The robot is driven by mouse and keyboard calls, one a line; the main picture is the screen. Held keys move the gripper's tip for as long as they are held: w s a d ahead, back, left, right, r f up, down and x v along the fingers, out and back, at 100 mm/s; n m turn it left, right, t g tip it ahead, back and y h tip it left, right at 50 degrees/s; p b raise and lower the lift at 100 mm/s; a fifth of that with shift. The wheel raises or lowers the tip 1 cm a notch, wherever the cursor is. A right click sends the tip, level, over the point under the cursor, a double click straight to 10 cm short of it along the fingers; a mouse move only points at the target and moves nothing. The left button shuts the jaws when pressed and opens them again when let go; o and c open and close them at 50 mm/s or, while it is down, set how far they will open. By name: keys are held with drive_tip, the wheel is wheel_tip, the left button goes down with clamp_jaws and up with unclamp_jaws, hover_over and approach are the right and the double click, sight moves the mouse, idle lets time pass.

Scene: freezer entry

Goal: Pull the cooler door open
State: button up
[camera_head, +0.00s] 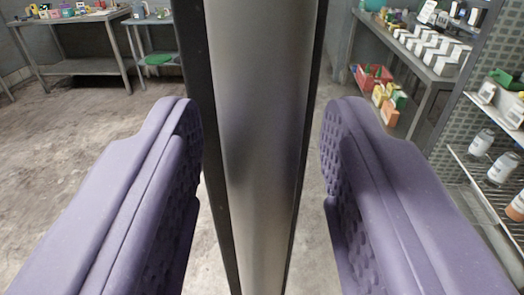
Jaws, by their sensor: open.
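My gripper (262,125) is open, with one purple padded finger at the left and one at the right. Between the fingers stands a tall upright metal bar (265,110), grey with dark edges, running from the top of the view to the bottom. It looks like the edge or handle of the cooler door, but I cannot tell which. Gaps show between the bar and both fingers near the bottom. At the left fingertip, I cannot tell whether finger and bar touch. The rest of the door and its hinges are not clearly visible.
A metal table (75,67) with small items stands at the back left, beside a smaller table with a green item (158,59). At the right are a shelf with white boxes (432,50), a red bin (372,77) and a wire rack (490,180) with bottles. Bare floor (90,125) lies at the left.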

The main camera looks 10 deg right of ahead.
drive_tip(key=s+p, duration=0.1)
drive_tip(key=s, duration=0.6)
drive_tip(key=shift+a, duration=0.4)
drive_tip(key=shift+s, duration=0.15)
